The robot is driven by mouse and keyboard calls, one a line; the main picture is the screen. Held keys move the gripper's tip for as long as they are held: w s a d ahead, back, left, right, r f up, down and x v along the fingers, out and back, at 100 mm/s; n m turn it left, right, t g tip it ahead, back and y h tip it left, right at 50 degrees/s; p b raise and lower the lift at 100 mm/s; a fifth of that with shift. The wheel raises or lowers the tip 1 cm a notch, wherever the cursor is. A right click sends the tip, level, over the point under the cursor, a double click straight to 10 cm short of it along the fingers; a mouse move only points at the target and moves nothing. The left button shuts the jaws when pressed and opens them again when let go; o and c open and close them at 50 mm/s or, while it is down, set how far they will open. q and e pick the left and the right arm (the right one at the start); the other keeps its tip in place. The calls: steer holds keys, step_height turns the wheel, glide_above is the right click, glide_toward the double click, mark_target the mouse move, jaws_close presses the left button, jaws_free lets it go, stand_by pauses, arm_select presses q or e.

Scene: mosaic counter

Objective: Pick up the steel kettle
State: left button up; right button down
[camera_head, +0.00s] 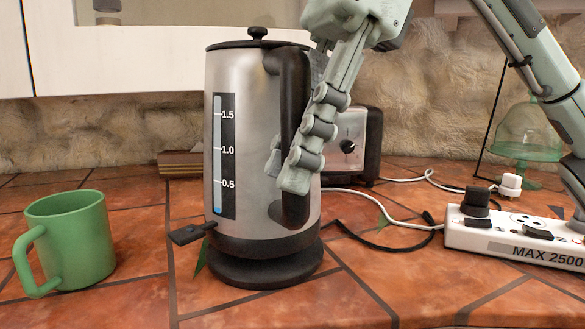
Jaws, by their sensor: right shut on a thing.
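The steel kettle (259,140) stands upright in the middle of the head view, over a round black base (265,268). It has a black lid with a knob, a water gauge on its left side and a black handle (294,95) on its right side. My right gripper (292,170) comes down from above and is shut on the kettle's handle. Its fingers cover the middle of the handle. I cannot tell whether the kettle touches its base or is slightly above it. My left gripper is not in view.
A green mug (75,240) stands at the left front. A white power strip (515,240) with plugs lies at the right. A toaster-like appliance (350,145) stands behind the kettle. Cables cross the tiles at right. A green glass dome (528,130) is at the back right.

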mark_target(300, 77)
steer(key=r, duration=0.3)
steer(key=shift+s+a+r, duration=0.1)
steer(key=shift+s+a, duration=0.1)
steer(key=shift+a, duration=0.15)
steer(key=s+a+r, duration=0.1)
steer(key=a+r, duration=0.2)
steer(key=a, duration=0.2)
steer(key=s+a+r+p, duration=0.1)
steer(key=s+a+r, duration=0.1)
steer(key=a, duration=0.3)
steer(key=shift+s+a+r, duration=0.15)
steer(key=shift+s+r, duration=0.15)
steer(key=shift+r, duration=0.35)
steer(key=c, duration=2)
jaws_free()
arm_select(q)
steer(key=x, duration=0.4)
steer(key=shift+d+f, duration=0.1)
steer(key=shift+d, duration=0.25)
arm_select(e)
jaws_close()
